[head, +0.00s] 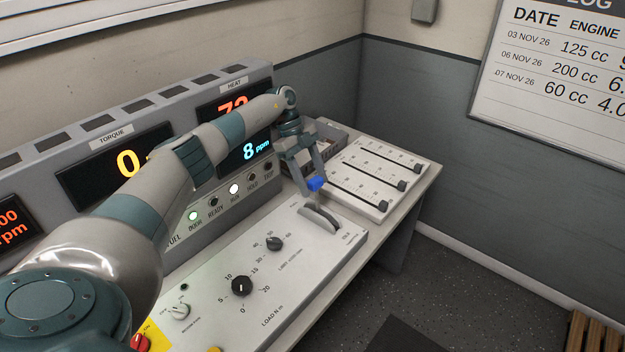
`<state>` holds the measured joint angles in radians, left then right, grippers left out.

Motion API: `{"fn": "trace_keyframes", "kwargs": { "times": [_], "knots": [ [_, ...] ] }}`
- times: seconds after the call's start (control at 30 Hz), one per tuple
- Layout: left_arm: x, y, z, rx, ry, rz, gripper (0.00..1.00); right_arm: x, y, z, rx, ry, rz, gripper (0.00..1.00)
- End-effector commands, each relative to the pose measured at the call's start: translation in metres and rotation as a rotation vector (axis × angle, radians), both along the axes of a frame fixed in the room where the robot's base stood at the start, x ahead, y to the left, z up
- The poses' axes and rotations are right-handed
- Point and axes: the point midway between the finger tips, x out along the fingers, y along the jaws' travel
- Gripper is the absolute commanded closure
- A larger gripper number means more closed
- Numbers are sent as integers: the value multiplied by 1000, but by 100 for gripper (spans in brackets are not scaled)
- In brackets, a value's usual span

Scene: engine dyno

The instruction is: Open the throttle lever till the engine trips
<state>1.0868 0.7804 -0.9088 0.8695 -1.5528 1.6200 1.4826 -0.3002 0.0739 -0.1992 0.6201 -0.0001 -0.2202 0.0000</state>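The throttle lever has a blue knob (316,184) above a grey curved slot housing (320,219) at the far right end of the console's control panel. My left gripper (314,184) points down at the knob, with a finger on each side of it, and looks shut on it. The lever's shaft is mostly hidden. In the lamp row, the door lamp (193,216) glows green and the run lamp (234,189) glows white. The trip lamp (268,167) is dark. The torque display (118,163) shows 0, partly covered by my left arm. My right gripper is out of view.
The control panel has a load dial (242,286), a limit dial (275,244) and a red button (140,342) at the lower left. A slider panel (378,179) and a grey tray (328,137) lie beyond the lever. Open floor (450,290) is at the right.

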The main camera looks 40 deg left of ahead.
Motion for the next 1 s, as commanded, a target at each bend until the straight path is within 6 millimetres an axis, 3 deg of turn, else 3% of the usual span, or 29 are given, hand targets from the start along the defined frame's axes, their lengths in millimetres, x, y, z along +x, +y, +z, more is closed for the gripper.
{"fn": "trace_keyframes", "kwargs": {
  "times": [0.27, 0.57, 1.0],
  "knots": [
    [0, -1, 3, -1, -1, -2, 45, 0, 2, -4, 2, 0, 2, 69],
    [1, 3, 36, 0, -4, 1, 45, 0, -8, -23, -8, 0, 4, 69],
    [4, -74, 82, -1, -4, -4, 45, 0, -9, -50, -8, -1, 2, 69]
  ]
}}
